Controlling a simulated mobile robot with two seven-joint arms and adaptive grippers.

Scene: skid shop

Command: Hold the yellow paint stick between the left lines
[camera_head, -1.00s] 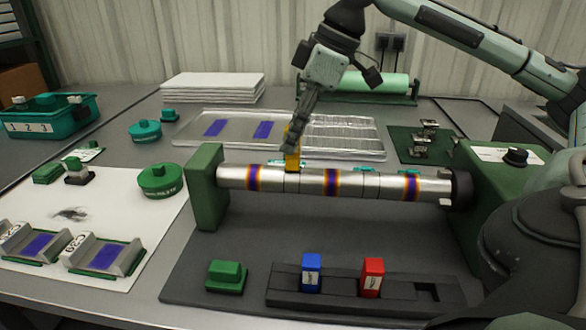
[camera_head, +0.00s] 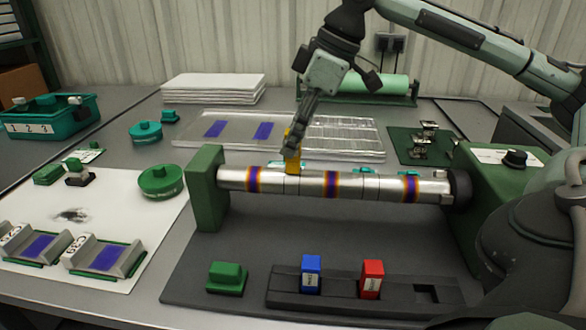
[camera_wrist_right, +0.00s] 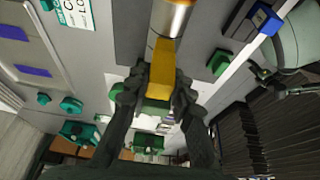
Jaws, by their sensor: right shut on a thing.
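My right gripper (camera_head: 294,140) is shut on the yellow paint stick (camera_head: 292,165), which is upright over the metal pipe (camera_head: 312,184). The stick's lower end is at the pipe's upper surface, between dark lines left of the middle heat-tinted band; I cannot tell for sure whether it touches. In the right wrist view, the stick (camera_wrist_right: 162,60) lies between the fingers (camera_wrist_right: 158,92) with its tip at the pipe (camera_wrist_right: 171,18). My left gripper is not in view.
A blue stick (camera_head: 311,274) and a red stick (camera_head: 372,279) stand in a dark holder (camera_head: 335,291) in front of the pipe. Green end blocks (camera_head: 207,188) support the pipe. A clear tray (camera_head: 225,130) lies behind it. The dark mat between pipe and holder is mostly bare.

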